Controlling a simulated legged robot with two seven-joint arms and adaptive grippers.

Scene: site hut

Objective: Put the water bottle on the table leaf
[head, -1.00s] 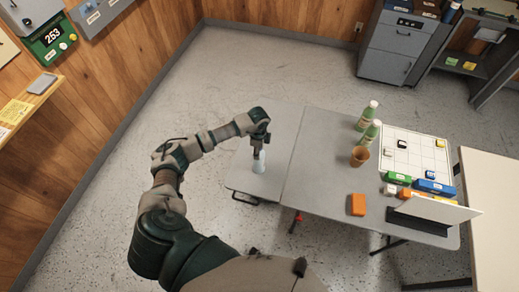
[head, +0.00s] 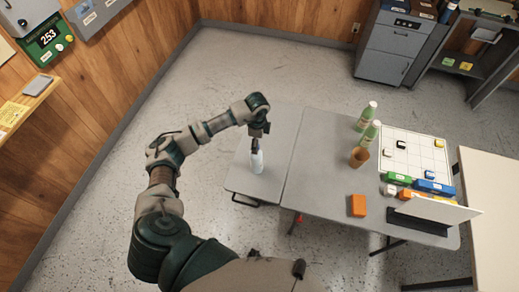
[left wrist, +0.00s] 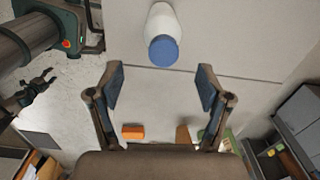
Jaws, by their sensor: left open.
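The water bottle (head: 257,163), white with a blue cap, stands upright on the grey table leaf (head: 238,181) at the left end of the table. In the left wrist view the bottle (left wrist: 164,32) shows at the top, its blue cap facing me. My left gripper (head: 256,146) is just above the bottle's top in the head view. In the left wrist view its fingers (left wrist: 161,86) are wide apart, empty, and clear of the bottle. A small dark gripper (left wrist: 36,92) at the left of the wrist view looks like my right one; its jaws are too small to judge.
The main table (head: 318,160) adjoins the leaf at a seam. The leaf around the bottle is clear.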

